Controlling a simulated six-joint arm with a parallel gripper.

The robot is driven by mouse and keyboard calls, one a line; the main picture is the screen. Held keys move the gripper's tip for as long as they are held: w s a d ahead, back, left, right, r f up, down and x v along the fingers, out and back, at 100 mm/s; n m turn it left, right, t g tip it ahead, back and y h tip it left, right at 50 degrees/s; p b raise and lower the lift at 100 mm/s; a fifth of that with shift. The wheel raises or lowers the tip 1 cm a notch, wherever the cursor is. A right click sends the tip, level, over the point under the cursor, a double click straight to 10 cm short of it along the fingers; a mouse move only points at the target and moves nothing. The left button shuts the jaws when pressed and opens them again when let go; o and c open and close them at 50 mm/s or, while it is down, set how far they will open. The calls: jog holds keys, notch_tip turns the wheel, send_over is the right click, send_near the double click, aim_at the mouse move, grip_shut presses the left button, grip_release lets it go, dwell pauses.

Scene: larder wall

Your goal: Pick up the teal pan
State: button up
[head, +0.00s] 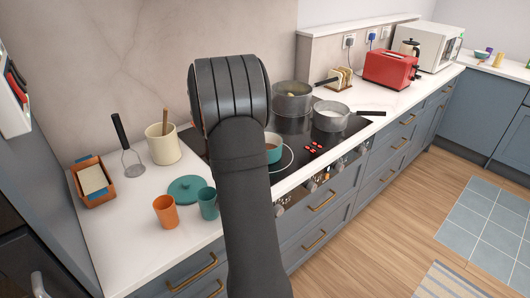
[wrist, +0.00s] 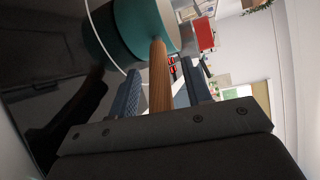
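The teal pan (head: 274,150) sits on the black hob in the head view, mostly hidden behind my arm. In the wrist view the pan (wrist: 142,28) is close ahead, with its wooden handle (wrist: 159,75) pointing back towards me. My gripper (wrist: 161,72) is open. One finger is on each side of the handle, with a visible gap on both sides. My fingers are hidden behind my arm in the head view.
On the hob (head: 341,135) stand a grey pot (head: 292,104) and a smaller pan (head: 331,118). To the left on the counter are a teal lid (head: 187,189), an orange cup (head: 165,211), a teal cup (head: 208,204) and a cream crock (head: 163,146). A red toaster (head: 389,69) stands further right.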

grip_shut()
jog(key=shift+r, duration=0.2)
